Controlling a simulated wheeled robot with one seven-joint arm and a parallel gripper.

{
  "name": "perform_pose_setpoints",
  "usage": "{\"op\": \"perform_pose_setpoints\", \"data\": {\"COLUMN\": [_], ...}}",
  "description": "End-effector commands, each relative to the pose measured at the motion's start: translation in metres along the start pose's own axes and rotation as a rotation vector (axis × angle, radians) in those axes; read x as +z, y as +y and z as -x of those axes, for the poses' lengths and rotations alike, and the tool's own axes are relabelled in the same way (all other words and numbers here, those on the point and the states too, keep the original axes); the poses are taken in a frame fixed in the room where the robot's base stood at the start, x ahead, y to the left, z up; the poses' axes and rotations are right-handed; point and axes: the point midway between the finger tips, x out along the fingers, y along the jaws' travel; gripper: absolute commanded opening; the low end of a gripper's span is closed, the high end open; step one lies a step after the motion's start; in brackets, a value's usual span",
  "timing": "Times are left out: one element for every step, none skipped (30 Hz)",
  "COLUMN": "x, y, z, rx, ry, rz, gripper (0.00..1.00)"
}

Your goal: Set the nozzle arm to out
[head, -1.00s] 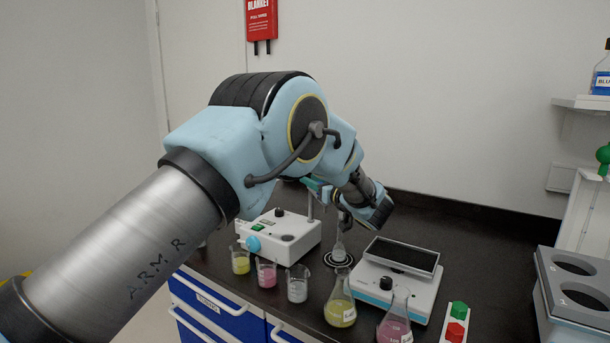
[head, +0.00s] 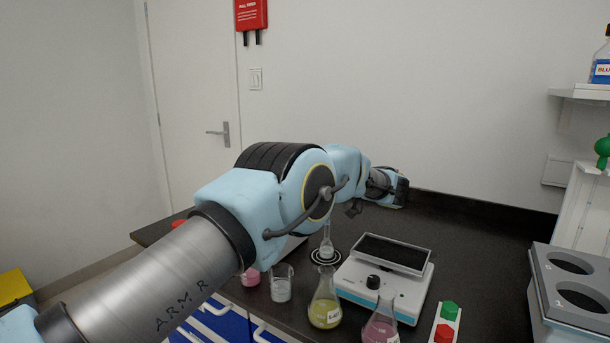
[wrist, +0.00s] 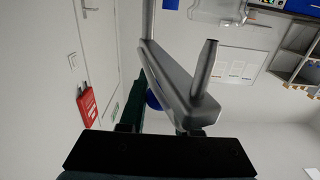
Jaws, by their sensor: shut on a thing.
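The nozzle arm (wrist: 172,82) is a grey metal bar in the wrist view, with a vertical post at one end and a short round tube at the other. My gripper (wrist: 160,122) is at the tube end, shut on the bar. In the head view my gripper (head: 353,208) is small and dark, above the bench near a small flask (head: 326,245) on a ringed pad. The white distiller body (head: 288,250) is almost all hidden behind my arm, and the nozzle arm cannot be made out there.
A balance-like device (head: 385,285) stands right of the flask. Beakers (head: 281,285), a yellow flask (head: 325,305) and a pink flask (head: 380,325) stand in front. The bench behind the balance is clear.

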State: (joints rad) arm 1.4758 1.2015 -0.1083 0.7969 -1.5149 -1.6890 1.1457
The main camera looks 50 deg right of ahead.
Motion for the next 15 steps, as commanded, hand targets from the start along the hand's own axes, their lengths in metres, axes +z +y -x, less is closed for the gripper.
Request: {"op": "perform_pose_setpoints", "data": {"x": [-0.0025,-0.0027,-0.0028,-0.0029,-0.003,-0.0031,-0.0032,-0.0033,-0.0033,-0.0034,-0.0034,-0.0033,-0.0031,-0.0029,-0.0026], "y": [0.0004,0.0005,0.0005,0.0005,0.0006,0.0006,0.0007,0.0007,0.0008,0.0008,0.0008,0.0008,0.0008,0.0007,0.0007], "z": [-0.0012,-0.0012,-0.0012,-0.0012,-0.0013,-0.0013,-0.0013,-0.0013,-0.0013,-0.0014,-0.0014,-0.0014,-0.0013,-0.0012,-0.0011], "rx": [-0.001,-0.001,-0.001,-0.001,0.0,0.0,0.0,0.0,0.001,0.001,0.001,0.001,0.001,0.001,0.001], "ry": [0.003,0.003,0.003,0.003,0.003,0.003,0.004,0.004,0.004,0.004,0.004,0.003,0.003,0.003,0.003], "rz": [0.004,0.004,0.004,0.004,0.005,0.005,0.005,0.005,0.005,0.005,0.005,0.005,0.005,0.004,0.004], "gripper": [0.0,0.0,0.0,0.0,0.0,0.0,0.0,0.0,0.0,0.0,0.34,0.39,0.42,0.46,0.5]}}
